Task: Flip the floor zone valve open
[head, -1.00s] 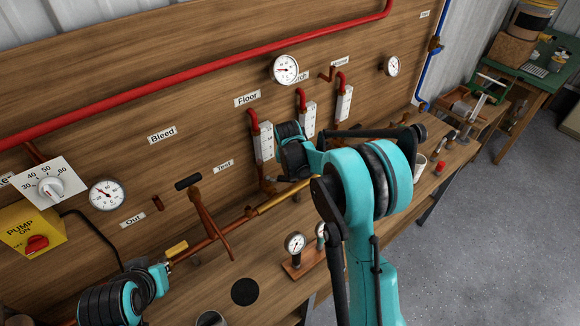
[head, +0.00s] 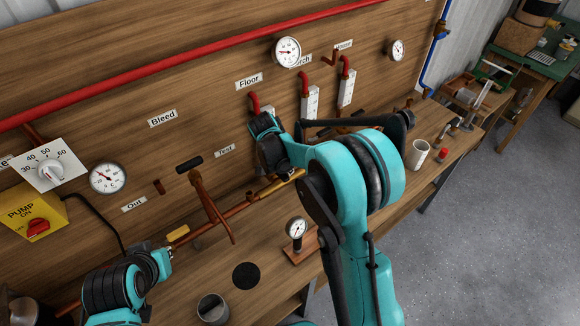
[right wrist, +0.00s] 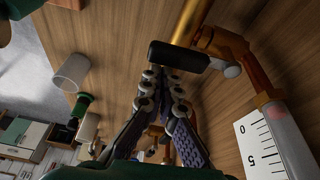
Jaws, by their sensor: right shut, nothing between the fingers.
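The "Floor" label (head: 249,82) is on the board above a red pipe (head: 254,103). My right wrist hides most of the flow meter below it in the head view. In the right wrist view, a black lever handle (right wrist: 178,56) sits on a copper valve body (right wrist: 230,47), beside a white scaled meter (right wrist: 262,148). My right gripper (right wrist: 160,75) is shut and empty, its fingertips close below the black handle. I cannot tell whether they touch. My left wrist is at the lower left in the head view; its fingers cannot be made out.
A copper pipe (head: 238,209) runs low along the board. A small gauge (head: 297,228), a grey cup (head: 212,307) and a white cup (head: 417,154) are on the bench. The floor at right is clear.

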